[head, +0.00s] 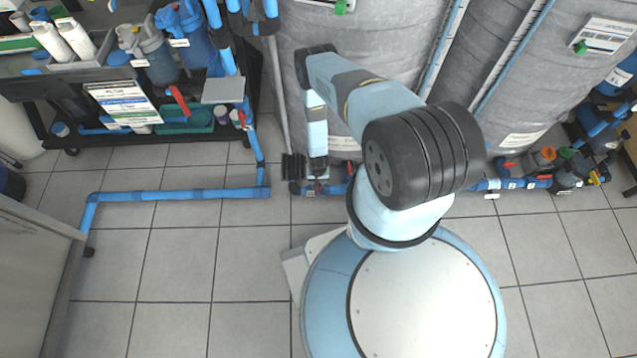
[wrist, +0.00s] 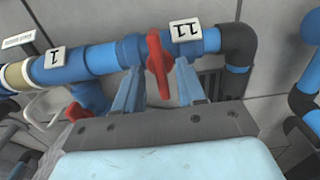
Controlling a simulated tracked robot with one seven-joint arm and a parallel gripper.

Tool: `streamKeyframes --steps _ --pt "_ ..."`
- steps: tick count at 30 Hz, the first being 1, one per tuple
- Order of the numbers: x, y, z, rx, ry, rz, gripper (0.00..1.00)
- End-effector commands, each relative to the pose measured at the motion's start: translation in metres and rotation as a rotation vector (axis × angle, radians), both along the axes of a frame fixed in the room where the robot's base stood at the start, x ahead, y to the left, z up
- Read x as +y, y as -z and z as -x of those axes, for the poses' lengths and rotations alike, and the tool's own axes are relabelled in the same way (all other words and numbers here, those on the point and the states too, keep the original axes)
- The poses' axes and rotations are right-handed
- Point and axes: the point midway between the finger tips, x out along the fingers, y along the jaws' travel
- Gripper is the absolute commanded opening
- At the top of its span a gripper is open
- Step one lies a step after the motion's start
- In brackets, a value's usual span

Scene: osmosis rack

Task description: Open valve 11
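Valve 11 shows in the wrist view as a red handle (wrist: 157,62) on a blue pipe. The handle lies across the pipe's length. A white tag marked 11 (wrist: 186,31) sits on the pipe just right of the handle, upside down in the picture. My gripper (wrist: 160,67) is open, with one blue finger on each side of the red handle. A gap seems to show on both sides, so contact cannot be told. In the head view my gripper (head: 317,174) points down at the floor-level pipes by the grey tank, and the arm hides much of the valve.
A tag marked 1 (wrist: 57,58) sits further left on the same pipe. Another red handle (wrist: 77,111) is below it. A black elbow (wrist: 238,45) ends the pipe at right. Grey tanks (head: 385,40) stand behind, and a filter rack (head: 150,120) at left. Tiled floor is open in front.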

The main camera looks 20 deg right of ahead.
Motion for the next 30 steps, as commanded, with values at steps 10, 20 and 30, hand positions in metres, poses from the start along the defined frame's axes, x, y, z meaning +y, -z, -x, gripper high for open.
streamKeyframes --steps 10,20,30 --pt "-0.0002 0.0051 -0.0003 0.0 0.0 0.0 0.39" --pt "-0.0005 0.0049 -0.0003 0.0 0.001 0.0 0.14" --pt "-0.0007 0.0049 -0.0002 0.0 0.002 0.0 0.0"
